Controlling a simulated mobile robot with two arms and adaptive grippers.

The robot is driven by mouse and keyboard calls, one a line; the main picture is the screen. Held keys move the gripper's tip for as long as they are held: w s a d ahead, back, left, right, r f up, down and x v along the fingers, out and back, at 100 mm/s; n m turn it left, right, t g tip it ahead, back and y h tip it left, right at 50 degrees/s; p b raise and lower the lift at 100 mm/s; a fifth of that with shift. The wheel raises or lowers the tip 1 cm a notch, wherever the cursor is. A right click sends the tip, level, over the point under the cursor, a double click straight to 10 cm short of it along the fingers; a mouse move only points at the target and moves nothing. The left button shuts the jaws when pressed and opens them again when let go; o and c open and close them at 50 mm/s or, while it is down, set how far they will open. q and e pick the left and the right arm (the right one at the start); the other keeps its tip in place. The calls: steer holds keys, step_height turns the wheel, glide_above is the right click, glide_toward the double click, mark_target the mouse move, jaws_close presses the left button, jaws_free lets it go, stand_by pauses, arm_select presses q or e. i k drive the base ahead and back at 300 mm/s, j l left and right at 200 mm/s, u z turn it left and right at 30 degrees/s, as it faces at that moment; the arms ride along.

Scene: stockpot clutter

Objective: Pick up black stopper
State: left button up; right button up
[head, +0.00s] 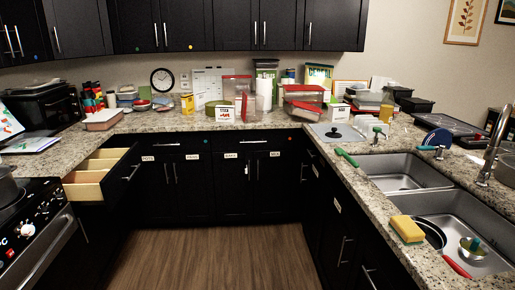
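A small dark, rounded thing (335,132), possibly the black stopper, lies on a light grey mat (350,138) on the counter, left of the faucet side of the sink. It is too small to be sure of its shape. No other clear black stopper shows. Neither of my grippers is in view.
A double steel sink (395,182) is at the right; its near basin holds a dark pan (430,232) and a metal item with a green knob (474,246). A yellow sponge (407,229) and green-handled tool (347,157) lie on the counter edge. A drawer (100,180) stands open at left. The wooden floor (215,258) is clear.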

mark_target(333, 134)
steer(key=i+l+u, duration=0.1)
steer(key=i, duration=1.6)
steer(key=i+j, duration=0.1)
steer(key=i, duration=0.35)
steer(key=i+z, duration=0.15)
steer(key=i, duration=0.3)
steer(key=i+j, duration=0.2)
steer(key=i, duration=0.25)
steer(key=z, duration=0.05)
